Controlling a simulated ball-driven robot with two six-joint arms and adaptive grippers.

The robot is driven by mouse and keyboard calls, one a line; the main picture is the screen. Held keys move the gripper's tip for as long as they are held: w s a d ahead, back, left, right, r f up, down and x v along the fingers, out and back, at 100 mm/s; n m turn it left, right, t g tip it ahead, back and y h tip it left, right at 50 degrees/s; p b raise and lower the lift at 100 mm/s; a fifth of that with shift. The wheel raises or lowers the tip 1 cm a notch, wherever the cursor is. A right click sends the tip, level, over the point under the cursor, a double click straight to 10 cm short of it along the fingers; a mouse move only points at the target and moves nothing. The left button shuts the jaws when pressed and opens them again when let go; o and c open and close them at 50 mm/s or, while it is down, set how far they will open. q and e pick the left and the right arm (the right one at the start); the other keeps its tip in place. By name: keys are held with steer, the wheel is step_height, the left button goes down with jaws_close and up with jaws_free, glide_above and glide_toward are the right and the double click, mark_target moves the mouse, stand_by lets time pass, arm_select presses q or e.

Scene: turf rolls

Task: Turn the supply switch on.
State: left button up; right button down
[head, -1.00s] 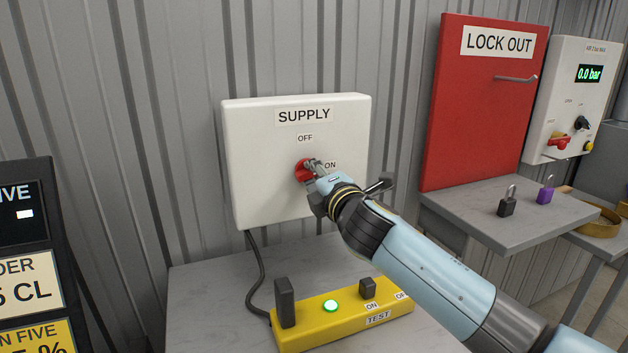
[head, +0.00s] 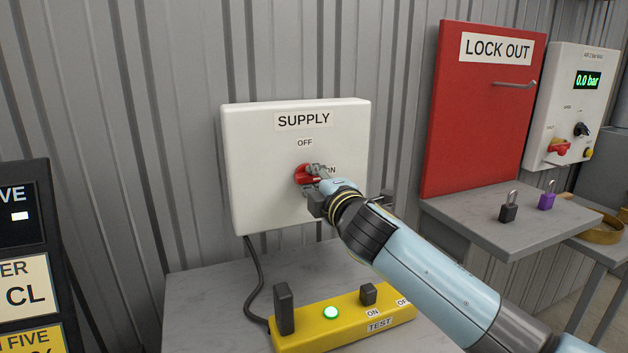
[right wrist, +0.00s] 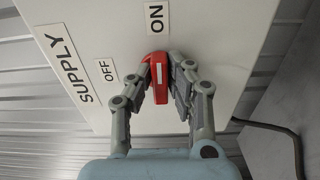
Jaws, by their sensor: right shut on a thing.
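The white supply box (head: 260,170) hangs on the wall, with OFF above its red switch (head: 303,174) and ON to the right. In the right wrist view the red switch handle (right wrist: 159,90) shows a white line, and its length points towards the ON label (right wrist: 156,20). My right gripper (head: 314,175) is at the box front. The wrist view shows its two fingers on either side of the handle, shut on it. In the head view the gripper hides part of the switch and the ON label. My left gripper is not in view.
A yellow test unit (head: 345,330) with a lit green lamp lies on the bench (head: 205,290) below. A red lock out board (head: 470,120) and a shelf (head: 465,215) with two padlocks stand to the right. A dark display panel (head: 30,250) is at left.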

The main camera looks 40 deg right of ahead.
steer(key=c, duration=1.3)
jaws_free()
steer(key=shift+s, duration=0.1)
steer(key=shift+s+a+f, duration=0.1)
steer(key=shift+s, duration=0.2)
steer(key=v, duration=1.1)
steer(key=shift+s+a, duration=0.1)
